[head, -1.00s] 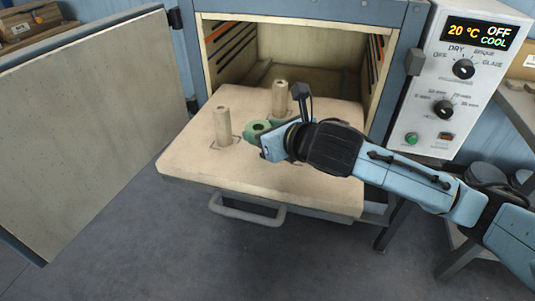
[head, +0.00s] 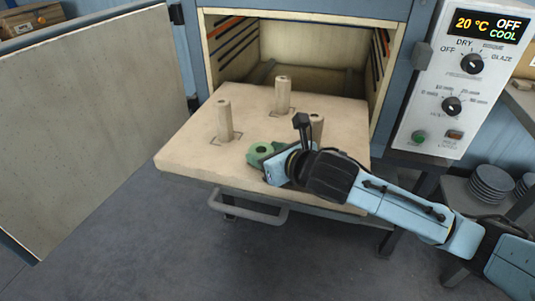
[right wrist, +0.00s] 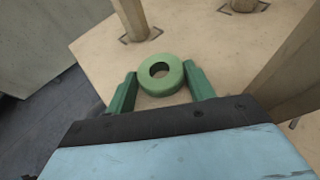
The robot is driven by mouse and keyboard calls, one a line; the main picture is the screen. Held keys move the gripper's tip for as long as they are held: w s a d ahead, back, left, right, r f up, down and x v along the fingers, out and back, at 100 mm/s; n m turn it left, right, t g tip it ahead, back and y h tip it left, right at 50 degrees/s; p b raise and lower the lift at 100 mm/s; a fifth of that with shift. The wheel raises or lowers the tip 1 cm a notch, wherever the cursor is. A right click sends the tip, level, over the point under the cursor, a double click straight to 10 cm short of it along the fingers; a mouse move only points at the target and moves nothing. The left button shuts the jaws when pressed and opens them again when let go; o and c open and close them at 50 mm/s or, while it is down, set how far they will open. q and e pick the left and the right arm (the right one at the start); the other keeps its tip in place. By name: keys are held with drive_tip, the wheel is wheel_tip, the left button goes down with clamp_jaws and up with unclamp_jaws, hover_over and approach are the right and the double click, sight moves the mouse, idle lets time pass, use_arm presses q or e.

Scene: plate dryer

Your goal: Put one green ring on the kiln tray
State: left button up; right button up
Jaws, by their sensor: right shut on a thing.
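The kiln tray (head: 190,160) is a pale slab pulled out in front of the open kiln, with three upright posts on it. My right gripper (head: 264,153) is over the tray's middle, in front of the posts. Its green fingers are shut on a green ring (right wrist: 148,82), one on each side in the right wrist view. The ring lies flat with its hole facing up, and no post passes through it. I cannot tell whether it touches the tray. My left gripper is not in view.
The posts stand at the left (head: 225,122), at the back (head: 283,97) and at the right (head: 317,127), partly behind my gripper. The open kiln door (head: 90,110) is at the left. A control box (head: 462,85) and stacked plates (head: 490,185) are at the right.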

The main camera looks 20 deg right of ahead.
drive_tip(key=o, duration=1)
drive_tip(key=shift+f, duration=0.1)
drive_tip(key=shift+c, duration=0.2)
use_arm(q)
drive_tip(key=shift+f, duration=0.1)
use_arm(e)
drive_tip(key=shift+s+r, duration=0.1)
drive_tip(key=shift+r, duration=0.1)
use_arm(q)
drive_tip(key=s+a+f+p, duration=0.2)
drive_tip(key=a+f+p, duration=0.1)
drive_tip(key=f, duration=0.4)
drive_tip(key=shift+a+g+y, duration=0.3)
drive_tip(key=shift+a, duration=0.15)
use_arm(e)
drive_tip(key=v, duration=1.2)
drive_tip(key=shift+f, duration=0.15)
